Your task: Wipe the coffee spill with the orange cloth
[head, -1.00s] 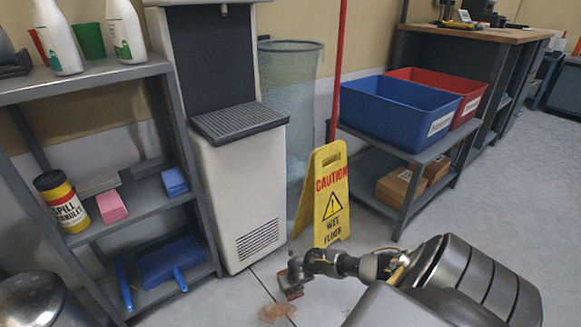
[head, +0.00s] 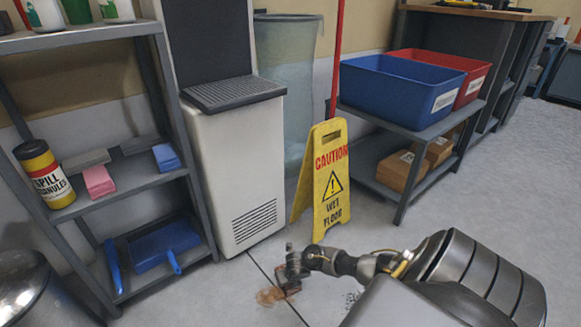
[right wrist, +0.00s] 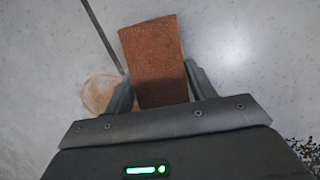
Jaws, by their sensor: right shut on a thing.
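A light brown coffee spill (head: 268,297) lies on the grey floor in front of the water dispenser. It also shows in the right wrist view (right wrist: 100,93), just left of my gripper's fingers. My right gripper (head: 290,284) is low over the floor at the spill's right edge. In the right wrist view my right gripper (right wrist: 160,92) is shut on a folded orange-brown cloth (right wrist: 152,55), which sticks out beyond the fingertips. I cannot tell whether the cloth touches the floor. My left gripper is not in view.
The yellow wet-floor sign (head: 323,178) stands behind my right arm. A white dispenser (head: 238,170) and a grey shelf (head: 128,186) stand at the left, a metal bin (head: 38,290) at lower left. Dark specks (right wrist: 303,150) lie on the floor right of the gripper.

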